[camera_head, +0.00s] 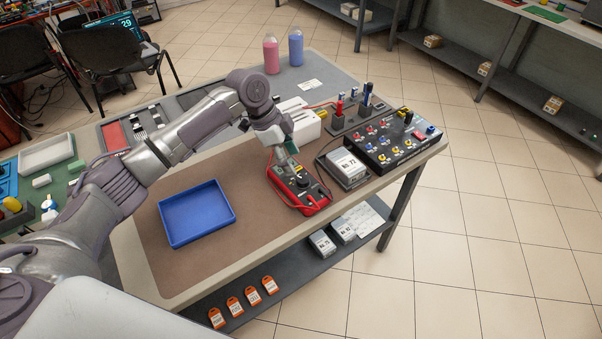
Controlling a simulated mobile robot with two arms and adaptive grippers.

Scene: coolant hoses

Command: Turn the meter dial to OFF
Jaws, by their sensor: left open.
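The meter (313,197) is a red-cased black multimeter lying on the brown mat near the table's front edge. Its dial is partly hidden by my left gripper and too small to read. My left gripper (290,166) points down over the upper part of the meter, with its fingertips at or just above the meter's face; I cannot tell whether they touch the dial. It is open. My right gripper is not in view.
An empty blue tray (197,212) sits left of the meter. A grey box labelled No. 73 (347,166) and a black panel with coloured knobs (391,146) stand to the right. Pink (271,56) and blue (296,50) bottles stand at the back. Bare mat lies between tray and meter.

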